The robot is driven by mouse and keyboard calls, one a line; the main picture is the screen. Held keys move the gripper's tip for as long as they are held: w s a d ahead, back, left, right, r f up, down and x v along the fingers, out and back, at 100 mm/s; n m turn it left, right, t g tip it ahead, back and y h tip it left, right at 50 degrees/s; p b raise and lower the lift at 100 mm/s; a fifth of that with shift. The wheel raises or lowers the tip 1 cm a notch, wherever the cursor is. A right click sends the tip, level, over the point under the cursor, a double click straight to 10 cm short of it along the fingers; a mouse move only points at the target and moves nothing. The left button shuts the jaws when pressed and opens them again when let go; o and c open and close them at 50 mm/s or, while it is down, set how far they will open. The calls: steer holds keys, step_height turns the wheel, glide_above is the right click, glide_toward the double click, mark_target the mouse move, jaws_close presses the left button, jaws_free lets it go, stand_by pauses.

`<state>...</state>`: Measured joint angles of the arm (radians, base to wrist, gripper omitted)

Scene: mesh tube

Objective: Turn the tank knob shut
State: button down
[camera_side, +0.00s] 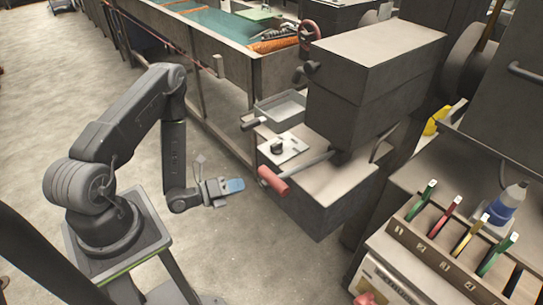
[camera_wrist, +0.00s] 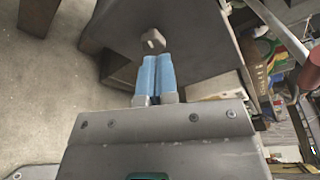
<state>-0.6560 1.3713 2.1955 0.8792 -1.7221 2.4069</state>
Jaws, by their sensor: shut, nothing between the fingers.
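My gripper (camera_side: 232,186) has two blue fingers and hangs low in the side view, left of a red-handled lever (camera_side: 273,181). In the wrist view the fingers (camera_wrist: 154,62) lie side by side, shut and empty. A small grey faceted knob (camera_wrist: 153,40) shows just beyond their tips on a dark grey face. I cannot tell whether it is touched, or which part it matches in the side view. The water tank (camera_side: 190,62) stands at the back, apart from my gripper. A dark red wheel (camera_side: 309,32) shows by its right end.
A grey machine (camera_side: 374,80) stands right of my gripper. A shallow tray (camera_side: 281,107) and a light plate with a dark knob (camera_side: 280,147) sit beside it. A rack of coloured-handled tools (camera_side: 450,235) and a bottle (camera_side: 507,203) are at right. The floor at left is clear.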

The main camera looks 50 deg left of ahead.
mark_target(266, 185)
steer(key=w+f, duration=0.2)
steer(key=w, duration=0.4)
steer(key=shift+a+f, duration=0.3)
steer(key=shift+a, duration=0.1)
